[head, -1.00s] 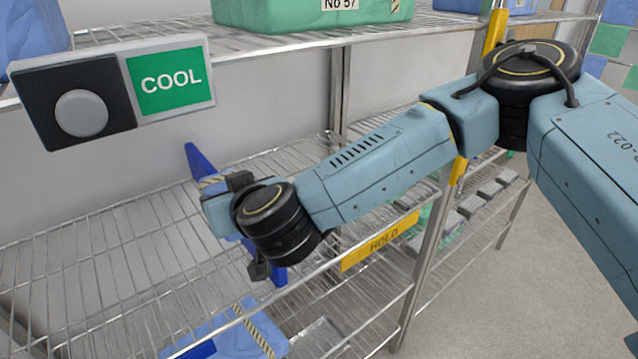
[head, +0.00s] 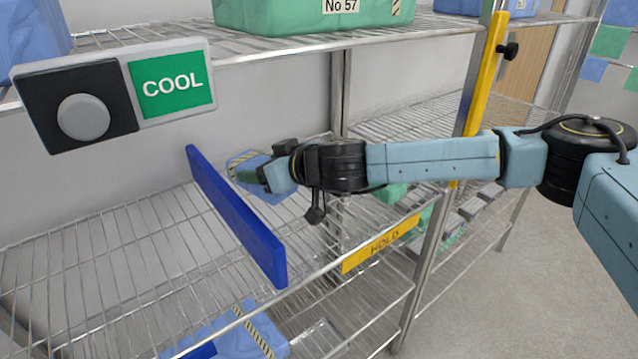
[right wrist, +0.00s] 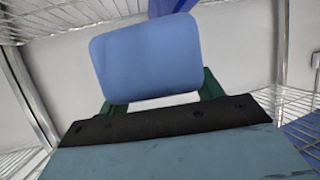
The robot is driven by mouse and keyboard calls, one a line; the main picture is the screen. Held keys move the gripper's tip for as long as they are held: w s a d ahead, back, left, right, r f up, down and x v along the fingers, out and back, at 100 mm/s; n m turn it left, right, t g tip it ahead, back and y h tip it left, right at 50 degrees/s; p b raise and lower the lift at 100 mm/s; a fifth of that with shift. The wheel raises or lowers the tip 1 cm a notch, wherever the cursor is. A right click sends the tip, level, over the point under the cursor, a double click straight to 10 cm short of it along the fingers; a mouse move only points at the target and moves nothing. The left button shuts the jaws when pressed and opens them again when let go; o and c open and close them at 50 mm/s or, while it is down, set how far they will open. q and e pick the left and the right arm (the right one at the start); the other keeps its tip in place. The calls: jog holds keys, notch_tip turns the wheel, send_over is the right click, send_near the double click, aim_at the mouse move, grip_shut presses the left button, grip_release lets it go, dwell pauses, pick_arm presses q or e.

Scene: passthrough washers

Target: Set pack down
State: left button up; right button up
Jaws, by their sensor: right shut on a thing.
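My right gripper (head: 266,174) reaches in from the right and is shut on a light blue pack (head: 262,190) with a yellow-and-black striped edge. The pack is just right of the dark blue upright divider (head: 235,215), over the middle wire shelf on the side of the yellow HOLD label (head: 380,243). In the right wrist view the pack (right wrist: 145,58) fills the space in front of the jaws as a flat blue face. Whether its underside touches the shelf I cannot tell. My left gripper is not in view.
The middle shelf (head: 110,245) left of the divider is bare. A COOL sign (head: 172,84) with a grey button (head: 83,116) hangs at upper left. A green bin (head: 290,15) stands on the shelf above. A metal post (head: 440,225) stands right of the HOLD label.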

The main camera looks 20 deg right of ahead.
jog(key=w+d+f+n+g+y+p, duration=0.1)
jog(key=w+d+f+n+y+p, duration=0.2)
jog(key=d, duration=0.7)
jog(key=shift+m+h, duration=0.6)
jog(key=f, duration=0.2)
jog(key=f+b, duration=0.1)
jog(key=f, duration=0.1)
jog(key=f+b, duration=0.1)
jog(key=shift+w+f, duration=0.3)
jog(key=shift+f, duration=2.35)
jog(key=shift+f+b, duration=0.1)
jog(key=shift+b, duration=0.25)
jog(key=o, duration=1.2)
jog(key=shift+c, duration=0.2)
